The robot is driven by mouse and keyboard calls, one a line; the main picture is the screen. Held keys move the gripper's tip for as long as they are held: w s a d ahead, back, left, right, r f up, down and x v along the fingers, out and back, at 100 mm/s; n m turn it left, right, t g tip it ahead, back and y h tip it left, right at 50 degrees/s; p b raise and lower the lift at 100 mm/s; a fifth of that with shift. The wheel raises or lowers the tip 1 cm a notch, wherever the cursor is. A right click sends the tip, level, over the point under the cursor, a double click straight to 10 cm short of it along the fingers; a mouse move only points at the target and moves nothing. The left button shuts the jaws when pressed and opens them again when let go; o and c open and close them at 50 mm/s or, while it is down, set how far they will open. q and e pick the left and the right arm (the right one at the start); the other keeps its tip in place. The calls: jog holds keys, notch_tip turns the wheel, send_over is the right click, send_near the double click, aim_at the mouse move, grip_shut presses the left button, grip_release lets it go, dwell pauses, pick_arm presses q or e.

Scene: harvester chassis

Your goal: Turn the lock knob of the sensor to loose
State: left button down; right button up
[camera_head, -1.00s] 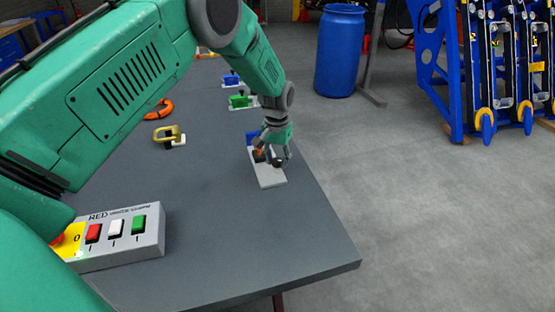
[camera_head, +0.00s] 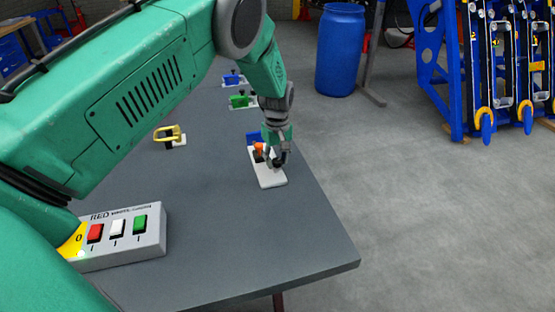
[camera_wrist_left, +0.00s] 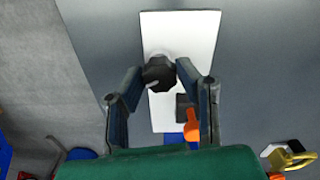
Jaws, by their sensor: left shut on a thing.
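The sensor sits on a white plate (camera_head: 270,180) on the grey table, with a blue block (camera_head: 252,137) at its far end and a small orange part (camera_head: 259,148). Its black lock knob (camera_wrist_left: 159,73) shows in the left wrist view between my left gripper's fingers. My left gripper (camera_head: 276,160) points down over the plate and is shut on the knob, a finger on each side. The orange part (camera_wrist_left: 191,126) lies beside a dark block, close to the right finger in the wrist view. My right gripper is not in view.
A grey switch box (camera_head: 120,240) with coloured buttons stands at the near left. A yellow handle (camera_head: 168,135) lies left of the plate. Green (camera_head: 241,101) and blue (camera_head: 232,79) fixtures stand farther back. The table's right edge is near the plate; the front is clear.

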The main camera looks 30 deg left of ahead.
aim_at(278, 159)
pick_arm(q)
jog(key=n, duration=0.6)
jog(key=shift+w, duration=0.1)
jog(key=n, duration=0.6)
jog(key=shift+r+n, duration=0.1)
jog(key=shift+n, duration=0.3)
jog(key=c, duration=1.2)
grip_release()
jog(key=shift+w, duration=0.1)
notch_tip(278, 159, up, 12)
jog(key=shift+f, duration=0.2)
